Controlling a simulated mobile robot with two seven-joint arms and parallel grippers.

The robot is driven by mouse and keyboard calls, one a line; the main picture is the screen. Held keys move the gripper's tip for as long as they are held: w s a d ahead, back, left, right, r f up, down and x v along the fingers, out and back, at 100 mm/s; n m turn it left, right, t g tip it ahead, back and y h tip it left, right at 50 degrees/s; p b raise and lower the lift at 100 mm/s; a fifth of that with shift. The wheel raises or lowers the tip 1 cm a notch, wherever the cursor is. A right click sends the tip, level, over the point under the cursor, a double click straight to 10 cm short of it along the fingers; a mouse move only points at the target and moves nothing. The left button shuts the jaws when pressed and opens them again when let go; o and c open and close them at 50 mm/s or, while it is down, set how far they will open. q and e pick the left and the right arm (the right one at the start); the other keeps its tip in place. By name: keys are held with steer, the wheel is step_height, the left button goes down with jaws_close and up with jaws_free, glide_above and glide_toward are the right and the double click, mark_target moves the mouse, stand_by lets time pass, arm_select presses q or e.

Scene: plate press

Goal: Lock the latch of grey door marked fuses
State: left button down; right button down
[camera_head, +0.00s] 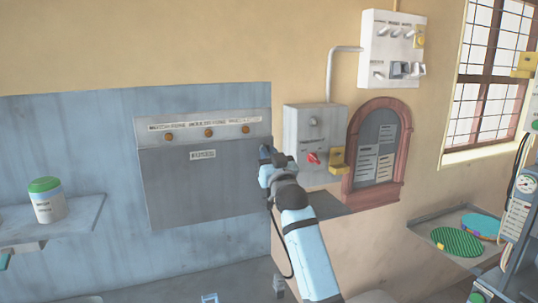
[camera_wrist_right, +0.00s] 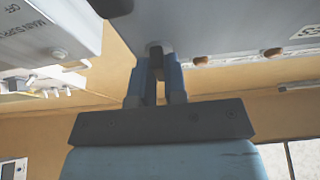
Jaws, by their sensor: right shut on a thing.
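The grey door (camera_head: 205,185) is a wide flat panel with a small label, too small to read, near its top; it looks closed against the wall. My right gripper (camera_head: 266,153) is at the door's right edge. In the right wrist view, my right gripper (camera_wrist_right: 157,75) has its two blue fingers shut on a small dark latch knob (camera_wrist_right: 155,49) at the edge of the grey panel (camera_wrist_right: 230,25). The fingers partly hide the knob, so I cannot tell how far it is turned. My left gripper is not in view.
A grey switch box (camera_head: 314,125) with a red handle is close to the right of my gripper. A white switch panel (camera_head: 392,48) hangs above. An arched notice board (camera_head: 378,150) is farther right. A shelf (camera_head: 60,232) with a green-lidded jar (camera_head: 47,202) is at left.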

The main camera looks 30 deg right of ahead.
stand_by(0.5)
steer(key=c, duration=1.2)
jaws_free()
steer(key=shift+o, duration=0.2)
steer(key=b+v, duration=0.2)
steer(key=v, duration=1.1)
steer(key=shift+s+a+f, duration=0.2)
steer(key=shift+s, duration=0.1)
